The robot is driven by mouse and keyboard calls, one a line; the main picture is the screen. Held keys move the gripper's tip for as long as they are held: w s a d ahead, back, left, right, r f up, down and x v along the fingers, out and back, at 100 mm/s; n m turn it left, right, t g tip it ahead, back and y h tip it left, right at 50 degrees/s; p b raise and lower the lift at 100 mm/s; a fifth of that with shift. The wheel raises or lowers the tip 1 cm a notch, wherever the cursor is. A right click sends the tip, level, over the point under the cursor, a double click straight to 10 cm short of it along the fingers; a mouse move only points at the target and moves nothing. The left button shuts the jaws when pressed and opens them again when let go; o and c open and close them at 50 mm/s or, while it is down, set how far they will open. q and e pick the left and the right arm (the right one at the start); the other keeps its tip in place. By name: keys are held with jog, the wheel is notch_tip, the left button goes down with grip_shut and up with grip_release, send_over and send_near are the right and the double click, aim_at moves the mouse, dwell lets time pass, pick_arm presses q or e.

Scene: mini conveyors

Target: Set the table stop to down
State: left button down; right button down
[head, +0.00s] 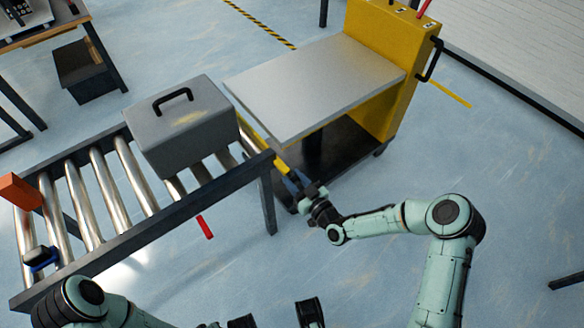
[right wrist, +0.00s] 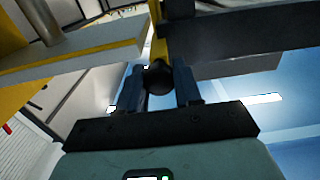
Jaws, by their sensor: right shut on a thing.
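The table stop appears as a yellow bar (head: 256,132) at the right end of the roller conveyor, beside the lift table. A yellow arm of it reaches down to my right gripper (head: 293,184). In the right wrist view, my right gripper (right wrist: 160,88) is shut on a round black knob (right wrist: 158,76) at the end of the yellow lever (right wrist: 160,42). The fingers hide part of the knob in the head view.
A grey case (head: 185,130) with a black handle sits on the conveyor rollers (head: 109,185). The yellow cart's grey tabletop (head: 310,85) is empty. Open floor lies to the right.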

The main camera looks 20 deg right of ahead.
jog(key=shift+w+r, duration=0.1)
jog(key=shift+r, duration=0.3)
jog(key=c, duration=0.8)
grip_release()
jog(key=shift+a, duration=0.1)
jog(key=shift+f, duration=0.1)
jog(key=shift+s+d, duration=0.2)
jog(key=shift+s, duration=0.2)
pick_arm(q)
jog(key=w+d+r+t+p, duration=0.1)
jog(key=w+r+t+p, duration=0.1)
jog(key=w+r, duration=0.3)
jog(key=shift+p, duration=0.4)
pick_arm(e)
jog(key=shift+v, duration=6.25)
pick_arm(q)
jog(key=shift+s, duration=0.1)
pick_arm(e)
jog(key=shift+f, duration=0.15)
